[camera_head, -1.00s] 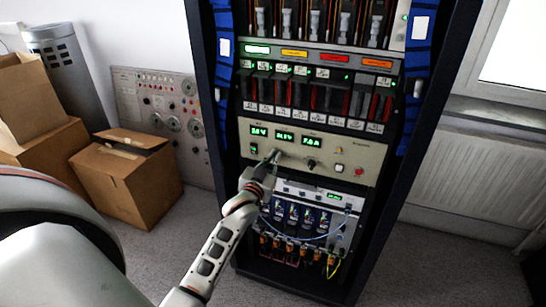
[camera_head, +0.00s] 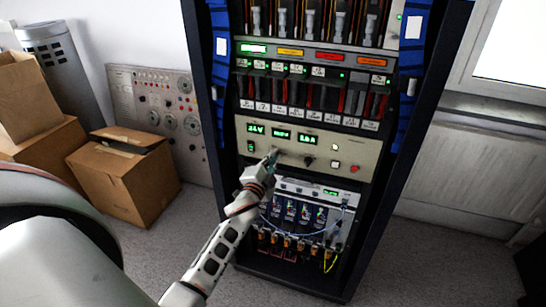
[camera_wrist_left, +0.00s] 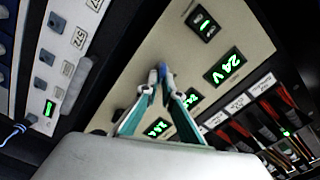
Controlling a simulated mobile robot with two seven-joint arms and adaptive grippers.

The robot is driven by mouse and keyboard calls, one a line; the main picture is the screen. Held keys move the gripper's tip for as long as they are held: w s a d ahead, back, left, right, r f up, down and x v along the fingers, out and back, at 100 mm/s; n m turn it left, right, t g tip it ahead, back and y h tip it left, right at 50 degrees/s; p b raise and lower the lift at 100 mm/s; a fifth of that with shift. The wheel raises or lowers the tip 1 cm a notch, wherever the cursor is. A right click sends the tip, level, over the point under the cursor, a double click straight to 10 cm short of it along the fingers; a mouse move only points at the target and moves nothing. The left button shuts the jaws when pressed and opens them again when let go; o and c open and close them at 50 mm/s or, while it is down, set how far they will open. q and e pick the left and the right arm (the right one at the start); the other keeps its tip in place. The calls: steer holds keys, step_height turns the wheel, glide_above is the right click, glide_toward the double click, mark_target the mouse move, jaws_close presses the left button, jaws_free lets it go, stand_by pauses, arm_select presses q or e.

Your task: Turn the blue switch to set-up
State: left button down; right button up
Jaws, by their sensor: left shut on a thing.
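The beige control panel (camera_head: 351,157) is in the middle of the rack, with three green displays. In the head view my left gripper (camera_head: 272,155) reaches the panel just below the displays. In the left wrist view its two thin fingers (camera_wrist_left: 161,76) come together at the panel. They are closed on a small blue switch (camera_wrist_left: 162,67), of which only a little blue shows between the tips. The fingers hide the rest of the switch and its markings, so I cannot read its setting. My right gripper is not in view.
A black knob (camera_head: 309,161) and a red button (camera_head: 354,169) are on the same panel, right of my gripper. Cables hang across the unit below. Cardboard boxes (camera_head: 118,185) stand on the floor at left. The floor right of the rack is clear.

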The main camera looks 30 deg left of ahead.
arm_select(q)
steer(key=m, duration=0.5)
steer(key=shift+f+b, duration=0.3)
steer(key=shift+f, duration=0.1)
steer(key=shift+m, duration=0.3)
steer(key=c, duration=2.2)
jaws_free()
steer(key=v, duration=1.2)
steer(key=shift+s, duration=0.1)
